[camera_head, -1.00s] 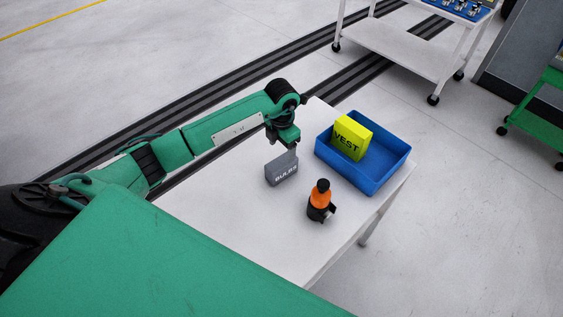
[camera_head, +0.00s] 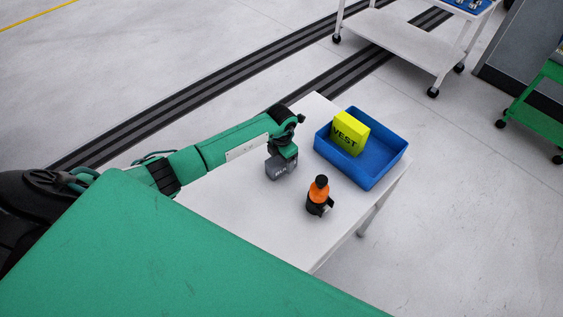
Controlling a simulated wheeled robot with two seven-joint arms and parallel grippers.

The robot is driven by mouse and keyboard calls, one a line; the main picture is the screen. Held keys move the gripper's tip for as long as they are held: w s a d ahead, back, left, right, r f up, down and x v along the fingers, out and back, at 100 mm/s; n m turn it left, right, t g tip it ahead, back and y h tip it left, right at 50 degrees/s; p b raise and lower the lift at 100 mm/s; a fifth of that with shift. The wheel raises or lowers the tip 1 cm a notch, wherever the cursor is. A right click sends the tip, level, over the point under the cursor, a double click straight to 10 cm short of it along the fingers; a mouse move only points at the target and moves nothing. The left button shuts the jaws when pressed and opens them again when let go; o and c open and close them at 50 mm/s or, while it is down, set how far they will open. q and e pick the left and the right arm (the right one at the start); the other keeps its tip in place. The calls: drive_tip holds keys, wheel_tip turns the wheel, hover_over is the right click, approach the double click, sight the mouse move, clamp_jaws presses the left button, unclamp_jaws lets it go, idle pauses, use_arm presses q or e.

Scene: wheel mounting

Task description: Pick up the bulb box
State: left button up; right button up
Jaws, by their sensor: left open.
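The bulb box (camera_head: 279,172) is a small grey box with white lettering, standing on the white table (camera_head: 262,221). My left gripper (camera_head: 285,157) is right over the box, low against its upper part, and hides some of its lettering. The gripper is open. Its fingertips are too small and covered to see clearly, so I cannot tell whether they touch the box. My right gripper is not in view.
A blue bin (camera_head: 385,163) with a yellow vest box (camera_head: 350,134) in it stands to the right on the table. The table's front part is clear. A white cart (camera_head: 405,42) is behind.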

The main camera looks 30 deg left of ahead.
use_arm(q)
drive_tip(key=c, duration=1.2)
drive_tip(key=shift+r, duration=0.1)
